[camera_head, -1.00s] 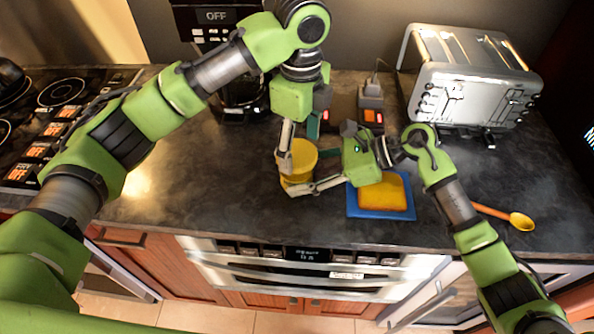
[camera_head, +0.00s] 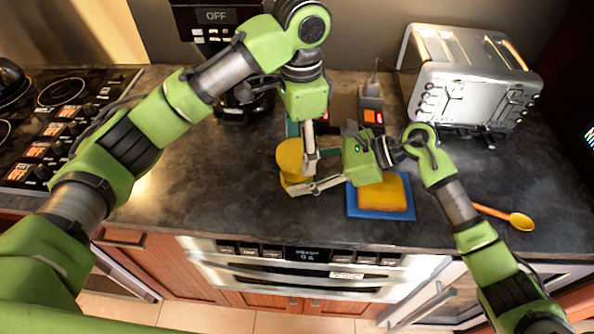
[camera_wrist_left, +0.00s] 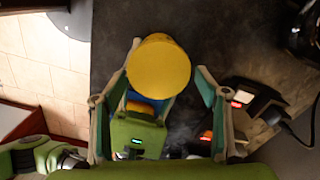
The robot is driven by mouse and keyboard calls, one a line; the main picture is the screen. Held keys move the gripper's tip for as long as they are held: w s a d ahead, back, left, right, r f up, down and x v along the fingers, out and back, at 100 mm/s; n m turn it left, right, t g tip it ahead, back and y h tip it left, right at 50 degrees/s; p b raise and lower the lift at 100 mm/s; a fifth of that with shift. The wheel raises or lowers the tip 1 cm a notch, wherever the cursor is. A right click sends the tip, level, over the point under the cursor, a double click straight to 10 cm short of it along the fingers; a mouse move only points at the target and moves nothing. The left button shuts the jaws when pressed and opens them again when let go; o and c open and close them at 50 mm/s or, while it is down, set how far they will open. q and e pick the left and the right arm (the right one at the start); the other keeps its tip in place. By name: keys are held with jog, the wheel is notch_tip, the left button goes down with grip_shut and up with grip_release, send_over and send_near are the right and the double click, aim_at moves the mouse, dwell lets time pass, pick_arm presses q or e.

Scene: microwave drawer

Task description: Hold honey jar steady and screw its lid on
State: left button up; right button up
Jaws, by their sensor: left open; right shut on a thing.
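The honey jar (camera_head: 289,182) stands upright on the dark counter. Its yellow round lid (camera_head: 289,154) covers the top; most of the jar body is hidden beneath it and behind fingers. My right gripper (camera_head: 302,184) comes from the right, low down, and is shut on the jar. My left gripper (camera_head: 301,150) points down from above with its fingers open around the lid. In the left wrist view the lid (camera_wrist_left: 158,62) lies between the spread fingers, with gaps at both sides. I cannot tell whether the lid is tight.
A blue board (camera_head: 408,213) with a yellow-orange slab (camera_head: 381,192) lies under my right gripper. A silver toaster (camera_head: 470,85) stands at the back right, and a wooden spoon (camera_head: 505,216) lies at the right. A coffee machine (camera_head: 215,20) is behind. Counter left of the jar is clear.

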pick_arm(q)
jog(key=n, duration=0.3)
jog(key=shift+n, duration=0.4)
jog(key=n, duration=0.4)
jog(key=c, duration=1.1)
jog(key=m, duration=0.4)
jog(key=shift+s+d+m, duration=0.1)
jog(key=shift+d+m, duration=0.05)
jog(key=shift+m, duration=0.15)
jog(key=m, duration=1.3)
jog(key=shift+w+a+m, duration=0.2)
jog(key=shift+w+m, duration=0.05)
jog(key=shift+m, duration=0.05)
jog(key=o, duration=1.1)
